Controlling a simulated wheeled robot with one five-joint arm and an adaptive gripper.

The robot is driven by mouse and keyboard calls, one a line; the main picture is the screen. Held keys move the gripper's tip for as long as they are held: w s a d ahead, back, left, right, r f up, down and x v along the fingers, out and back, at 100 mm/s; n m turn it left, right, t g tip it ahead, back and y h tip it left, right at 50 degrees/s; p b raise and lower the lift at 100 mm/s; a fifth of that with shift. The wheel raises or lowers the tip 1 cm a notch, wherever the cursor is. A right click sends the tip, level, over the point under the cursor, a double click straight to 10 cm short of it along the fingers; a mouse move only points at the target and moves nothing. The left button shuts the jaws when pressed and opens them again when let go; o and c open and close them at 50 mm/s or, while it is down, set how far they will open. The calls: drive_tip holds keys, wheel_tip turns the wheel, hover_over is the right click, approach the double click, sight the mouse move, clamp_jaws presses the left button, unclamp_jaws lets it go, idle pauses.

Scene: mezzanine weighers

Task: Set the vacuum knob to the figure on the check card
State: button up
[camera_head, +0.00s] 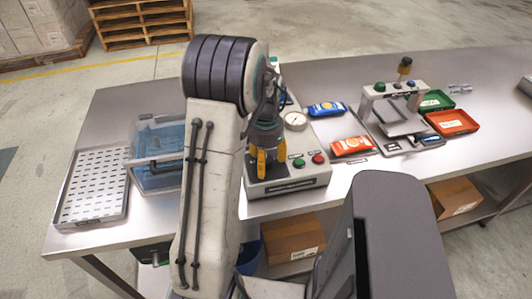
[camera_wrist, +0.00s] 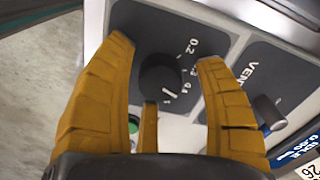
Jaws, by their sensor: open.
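The dark round vacuum knob (camera_wrist: 160,74) sits on a dark panel of the machine (camera_head: 300,183). Figures curve along its right side; 0.2 is readable at the top and what looks like 0.4 is lower. A pale mark shows at the knob's lower right edge, too small to read surely. My gripper (camera_wrist: 165,53) is open, its yellow fingers on either side of the knob in the wrist view; I cannot tell whether they touch it. In the head view my gripper (camera_head: 260,165) hangs over the machine and the knob is hidden. I cannot make out a check card.
A vent lever (camera_wrist: 268,111) stands right of the knob, near a display (camera_wrist: 300,152) reading IDLE. A gauge (camera_head: 295,120), a green button (camera_head: 298,162) and a red button (camera_head: 318,158) are on the machine. A blue-filled clear bin (camera_head: 158,180) is left; orange (camera_head: 352,146) and blue packets (camera_head: 326,109) are right.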

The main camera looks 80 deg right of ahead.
sight(267, 156)
wheel_tip(267, 156, up, 12)
idle(0.6)
idle(0.8)
drive_tip(key=f+n, duration=0.1)
drive_tip(key=a+f+n, duration=0.1)
drive_tip(key=f, duration=0.1)
drive_tip(key=a+f+n, duration=0.1)
drive_tip(key=n, duration=0.1)
drive_tip(key=shift+f, duration=0.25)
drive_tip(key=a, duration=0.1)
drive_tip(key=a+n, duration=0.1)
drive_tip(key=a+f, duration=0.1)
drive_tip(key=shift+w+a, duration=0.15)
drive_tip(key=shift+w, duration=0.25)
drive_tip(key=w+a+r+n, duration=0.2)
drive_tip(key=w+a+n, duration=0.6)
drive_tip(key=w+a, duration=0.6)
drive_tip(key=w+a+r+n+t, duration=0.2)
drive_tip(key=a+n, duration=0.4)
drive_tip(key=a, duration=0.4)
drive_tip(key=w+a+r+n+t, duration=0.1)
drive_tip(key=w+a+n, duration=0.3)
drive_tip(key=a, duration=0.6)
drive_tip(key=shift+a+r+n+t, duration=0.15)
drive_tip(key=shift+r+n+t, duration=0.25)
drive_tip(key=shift+r+n, duration=0.45)
